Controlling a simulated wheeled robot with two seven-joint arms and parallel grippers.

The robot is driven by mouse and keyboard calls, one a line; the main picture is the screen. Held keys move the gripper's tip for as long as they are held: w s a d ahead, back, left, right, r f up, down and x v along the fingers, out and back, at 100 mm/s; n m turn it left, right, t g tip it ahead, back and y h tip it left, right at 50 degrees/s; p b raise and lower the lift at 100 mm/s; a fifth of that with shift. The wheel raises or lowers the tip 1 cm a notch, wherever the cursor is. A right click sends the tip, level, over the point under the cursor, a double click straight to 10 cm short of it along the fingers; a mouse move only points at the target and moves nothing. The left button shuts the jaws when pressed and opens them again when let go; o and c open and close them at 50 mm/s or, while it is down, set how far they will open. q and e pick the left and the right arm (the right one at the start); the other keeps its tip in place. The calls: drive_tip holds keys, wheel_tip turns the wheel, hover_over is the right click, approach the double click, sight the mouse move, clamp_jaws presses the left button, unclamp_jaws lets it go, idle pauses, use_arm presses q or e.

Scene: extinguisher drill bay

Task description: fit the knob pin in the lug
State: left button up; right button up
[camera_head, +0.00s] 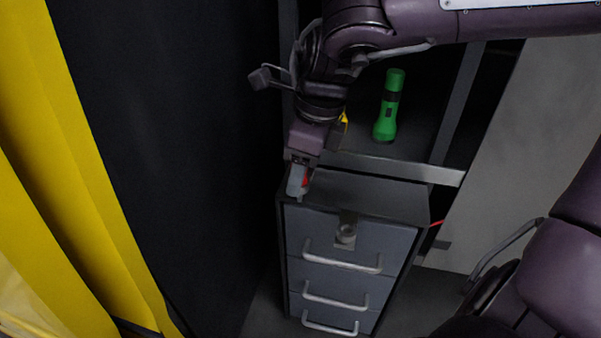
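My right gripper (298,184) points down over the front left corner of the grey drawer cabinet's top. A small red piece (306,181) shows beside its fingers and may be the knob pin. The fingers hide most of it, so I cannot tell whether they grip it or how far apart they are. The lug (346,231) is a small grey metal bracket with a round ring on the top drawer's front. It stands right of and below my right gripper, apart from it. My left gripper is not in view.
The drawer cabinet (378,192) has several drawers with bar handles. A green flashlight (388,108) stands on a shelf behind it. A yellow item (344,121) is partly hidden by my arm. A red strip (436,223) shows at the cabinet's right. A yellow curtain (65,190) hangs at left.

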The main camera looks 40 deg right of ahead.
clamp_jaws()
drive_tip(key=shift+r+p, duration=2.5)
drive_tip(key=shift+r, duration=0.55)
drive_tip(key=shift+r, duration=0.1)
drive_tip(key=shift+r+p, duration=1.7)
drive_tip(key=shift+r, duration=0.2)
drive_tip(key=shift+a+f, duration=0.1)
